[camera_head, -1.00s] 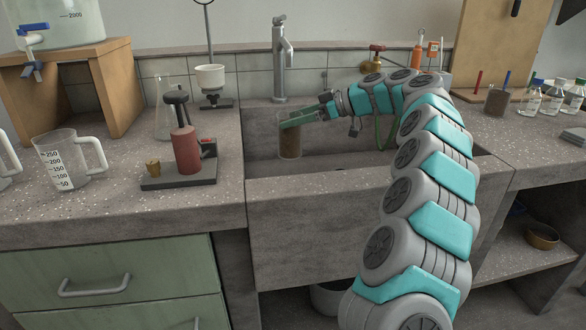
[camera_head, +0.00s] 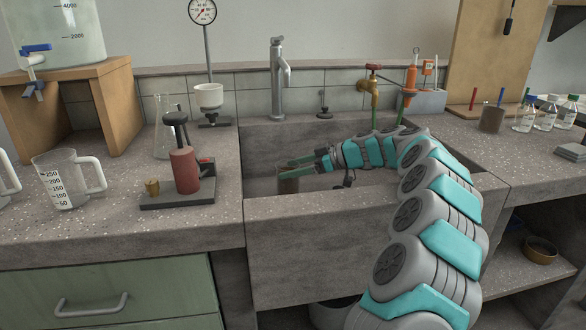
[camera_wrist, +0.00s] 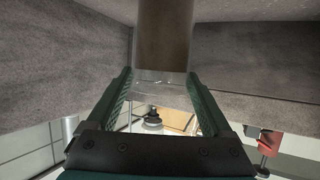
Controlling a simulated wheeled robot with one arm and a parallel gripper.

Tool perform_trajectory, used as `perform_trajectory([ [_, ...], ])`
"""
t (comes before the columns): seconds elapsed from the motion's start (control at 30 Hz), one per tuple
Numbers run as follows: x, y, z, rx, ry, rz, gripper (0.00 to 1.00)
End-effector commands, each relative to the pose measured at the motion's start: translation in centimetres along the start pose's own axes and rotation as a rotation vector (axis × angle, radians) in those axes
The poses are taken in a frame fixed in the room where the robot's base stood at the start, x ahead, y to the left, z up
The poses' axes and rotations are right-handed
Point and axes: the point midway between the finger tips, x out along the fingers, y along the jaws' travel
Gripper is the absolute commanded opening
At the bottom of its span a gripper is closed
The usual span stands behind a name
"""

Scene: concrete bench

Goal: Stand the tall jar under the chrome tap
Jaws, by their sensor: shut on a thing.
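The tall jar (camera_head: 288,184) is clear with brown contents. It is inside the sink basin, its lower part hidden by the sink's front wall. My gripper (camera_head: 287,164) is shut on the jar near its top, reaching in from the right. In the wrist view the jar (camera_wrist: 165,38) stands between the green fingers (camera_wrist: 160,80). The chrome tap (camera_head: 278,80) stands at the sink's back edge, its spout above the jar in the picture. I cannot tell whether the jar is directly beneath it in depth, or touches the basin floor.
The sink front wall (camera_head: 330,235) rises before the jar. A brass tap (camera_head: 374,90) with a green hose stands behind my arm. Left of the sink are a red device on a dark base (camera_head: 178,200), a flask (camera_head: 164,130) and a measuring jug (camera_head: 66,180).

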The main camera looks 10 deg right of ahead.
Motion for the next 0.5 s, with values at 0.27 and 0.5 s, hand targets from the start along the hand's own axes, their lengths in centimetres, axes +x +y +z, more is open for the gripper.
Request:
perform_trajectory([
  [0.27,0.08,-0.03,0.13,0.001,0.0,-0.001,0.97],
  [0.5,0.07,-0.03,0.11,0.001,0.0,-0.001,1.0],
])
